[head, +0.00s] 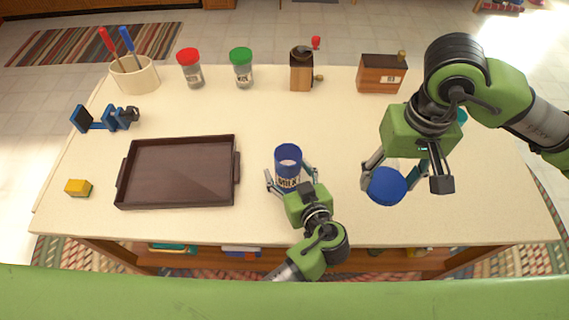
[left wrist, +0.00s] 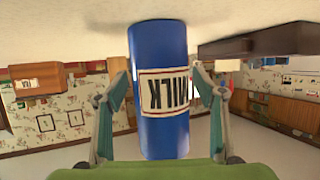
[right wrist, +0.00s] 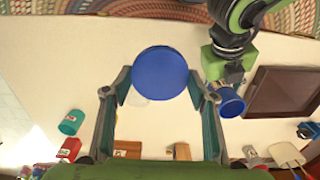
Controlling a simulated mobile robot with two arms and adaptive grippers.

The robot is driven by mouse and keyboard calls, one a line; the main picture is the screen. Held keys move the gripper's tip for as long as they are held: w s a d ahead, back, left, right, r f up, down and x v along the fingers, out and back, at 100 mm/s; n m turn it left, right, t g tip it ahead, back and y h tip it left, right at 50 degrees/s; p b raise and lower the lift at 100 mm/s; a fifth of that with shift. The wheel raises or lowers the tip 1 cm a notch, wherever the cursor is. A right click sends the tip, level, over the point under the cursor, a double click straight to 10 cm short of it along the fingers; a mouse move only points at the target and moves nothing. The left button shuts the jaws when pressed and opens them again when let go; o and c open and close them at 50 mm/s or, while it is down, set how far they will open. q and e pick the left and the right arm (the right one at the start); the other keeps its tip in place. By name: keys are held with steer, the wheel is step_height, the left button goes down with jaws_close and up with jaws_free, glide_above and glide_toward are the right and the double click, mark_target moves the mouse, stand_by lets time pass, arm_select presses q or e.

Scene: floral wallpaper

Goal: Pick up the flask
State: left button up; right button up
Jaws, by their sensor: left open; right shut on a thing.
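A blue cylinder with a MILK label (head: 288,160) stands upright on the table, its top open and hollow. My left gripper (head: 289,174) is open with one finger on each side of it. In the left wrist view the label of the cylinder (left wrist: 160,60) faces me, with gaps to both fingers (left wrist: 160,92). My right gripper (head: 393,181) is shut on a round blue lid (head: 387,185), right of the cylinder. The lid (right wrist: 160,73) sits between the fingertips in the right wrist view. Whether a clear jar hangs under it I cannot tell. Nothing is clearly marked as a flask.
A dark brown tray (head: 122,185) lies left of the cylinder, with a yellow block (head: 78,187) beyond. Jars with red (head: 189,68) and green lids (head: 241,68), a grinder (head: 302,70) and a wooden box (head: 381,75) line the back. The middle of the table is clear.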

mark_target(288, 169)
arm_select(q)
steer(key=shift+s, duration=0.1)
arm_select(e)
steer(key=shift+s, duration=0.15)
arm_select(q)
steer(key=shift+c, duration=1.2)
steer(key=c, duration=1.4)
steer(key=shift+r, duration=0.15)
arm_select(e)
steer(key=shift+r, duration=0.1)
